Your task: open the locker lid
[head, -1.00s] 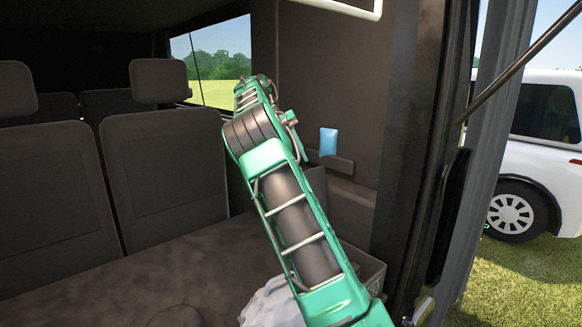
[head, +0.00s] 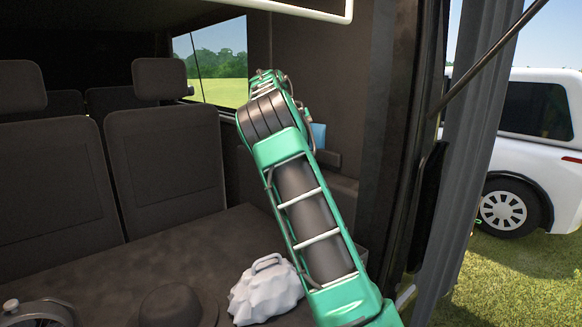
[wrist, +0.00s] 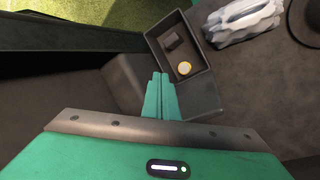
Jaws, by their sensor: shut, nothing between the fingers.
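In the wrist view an open-topped grey locker box (wrist: 207,83) sits ahead of my gripper. In the head view my green arm covers most of the locker area, and the gripper is hidden.
A white lumpy bag with a handle (head: 265,292) lies on the dark cargo floor, beside a dark hat (head: 178,305). A blue item (head: 319,135) is on the side wall, partly behind my arm. Seat backs (head: 168,165) stand left; the door frame (head: 405,150) stands right.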

